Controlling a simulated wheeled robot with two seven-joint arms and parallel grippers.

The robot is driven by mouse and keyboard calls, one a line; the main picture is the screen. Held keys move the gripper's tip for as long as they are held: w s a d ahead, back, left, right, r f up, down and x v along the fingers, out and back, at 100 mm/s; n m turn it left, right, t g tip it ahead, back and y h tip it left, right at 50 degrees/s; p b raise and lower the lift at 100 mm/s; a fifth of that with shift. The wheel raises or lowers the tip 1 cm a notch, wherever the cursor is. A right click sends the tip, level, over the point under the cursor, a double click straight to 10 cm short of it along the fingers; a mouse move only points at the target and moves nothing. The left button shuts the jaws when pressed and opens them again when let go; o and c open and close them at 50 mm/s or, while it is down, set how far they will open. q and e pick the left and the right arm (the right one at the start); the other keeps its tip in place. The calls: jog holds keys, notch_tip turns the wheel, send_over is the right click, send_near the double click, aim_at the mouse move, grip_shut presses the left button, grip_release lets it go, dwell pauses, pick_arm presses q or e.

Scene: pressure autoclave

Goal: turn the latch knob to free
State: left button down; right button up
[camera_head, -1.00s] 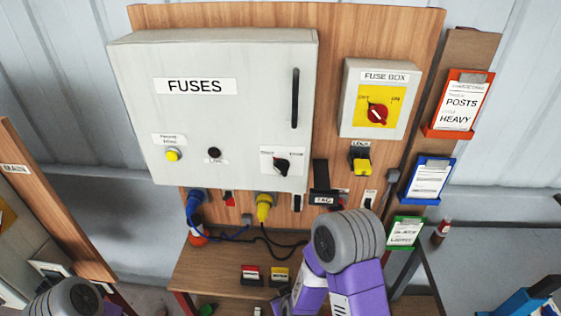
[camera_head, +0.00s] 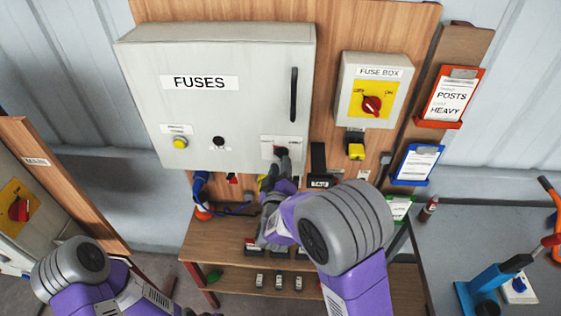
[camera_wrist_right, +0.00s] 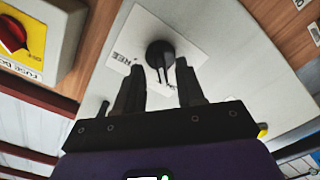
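The latch knob (camera_wrist_right: 160,54) is black and sits on a white label on the grey FUSES cabinet (camera_head: 240,115). In the right wrist view its narrow grip points down toward my gripper, and the label word reading FREE lies to its left. My right gripper (camera_wrist_right: 160,82) is open, with one dark finger on each side below the knob. The fingertips are close to the knob; I cannot tell whether they touch it. In the head view the right gripper (camera_head: 279,168) covers the knob's lower part. My left arm shows at lower left, but its gripper is out of view.
The fuse box (camera_head: 376,92) with a red switch is right of the cabinet, with a yellow-and-black lock (camera_head: 356,150) below it. A black handle (camera_head: 294,95) stands out from the cabinet door. A wooden shelf (camera_head: 225,245) lies below. Document holders hang at right.

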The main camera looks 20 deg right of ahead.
jog(key=shift+x, duration=0.9)
grip_shut()
jog(key=shift+m+b, duration=8.6)
jog(key=shift+m, duration=0.4)
